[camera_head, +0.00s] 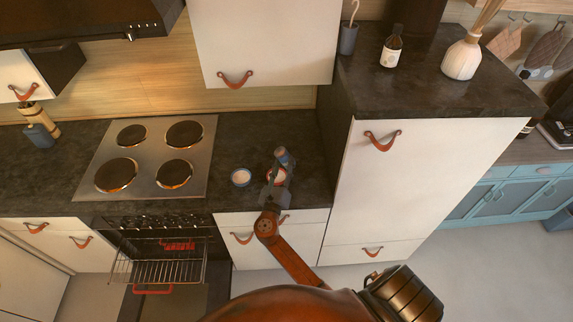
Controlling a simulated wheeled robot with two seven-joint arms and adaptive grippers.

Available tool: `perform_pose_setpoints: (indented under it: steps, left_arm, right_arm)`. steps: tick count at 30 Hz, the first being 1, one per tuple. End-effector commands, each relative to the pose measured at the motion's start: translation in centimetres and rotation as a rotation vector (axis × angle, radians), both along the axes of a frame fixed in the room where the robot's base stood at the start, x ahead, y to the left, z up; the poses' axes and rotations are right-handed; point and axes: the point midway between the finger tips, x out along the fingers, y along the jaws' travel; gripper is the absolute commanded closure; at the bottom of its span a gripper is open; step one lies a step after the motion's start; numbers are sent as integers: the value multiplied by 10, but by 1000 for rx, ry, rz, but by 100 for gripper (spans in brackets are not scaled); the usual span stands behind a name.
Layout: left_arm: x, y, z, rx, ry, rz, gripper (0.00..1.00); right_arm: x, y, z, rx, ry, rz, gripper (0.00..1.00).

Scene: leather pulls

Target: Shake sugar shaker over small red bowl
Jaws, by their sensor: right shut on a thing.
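My right gripper (276,182) reaches over the dark counter to the right of the stove, shut on the sugar shaker (283,157). The shaker looks blue-grey and tilted, and its lower part is hidden by the fingers. A small red bowl (270,175) shows at the gripper, partly hidden by the fingers and shaker. I cannot tell how high the shaker is above it. My left gripper is not in view.
A stove top (150,160) with several burners lies to the left. Below it an oven stands open with a wire rack (160,265) out. A tall white cabinet (415,190) bounds the counter (240,143) on the right. A white wall cabinet (265,40) hangs above.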

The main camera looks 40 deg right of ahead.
Motion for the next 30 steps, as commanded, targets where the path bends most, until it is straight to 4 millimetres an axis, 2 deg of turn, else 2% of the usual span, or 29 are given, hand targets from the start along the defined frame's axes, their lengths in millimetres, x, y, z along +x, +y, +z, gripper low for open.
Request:
perform_pose_setpoints:
  steps: [6,11,15,22,30]
  left_arm:
    - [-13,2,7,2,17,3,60]
    - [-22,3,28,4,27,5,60]
    - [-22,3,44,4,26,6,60]
    - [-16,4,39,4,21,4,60]
    - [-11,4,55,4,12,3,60]
  right_arm:
    - [-8,-12,-12,-443,314,-1,94]
    - [-13,-18,-8,-745,526,-1,94]
    - [-12,-17,-3,-818,580,1,94]
    - [-12,-17,-9,-819,582,0,94]
    - [-13,-17,-3,-869,617,-1,94]
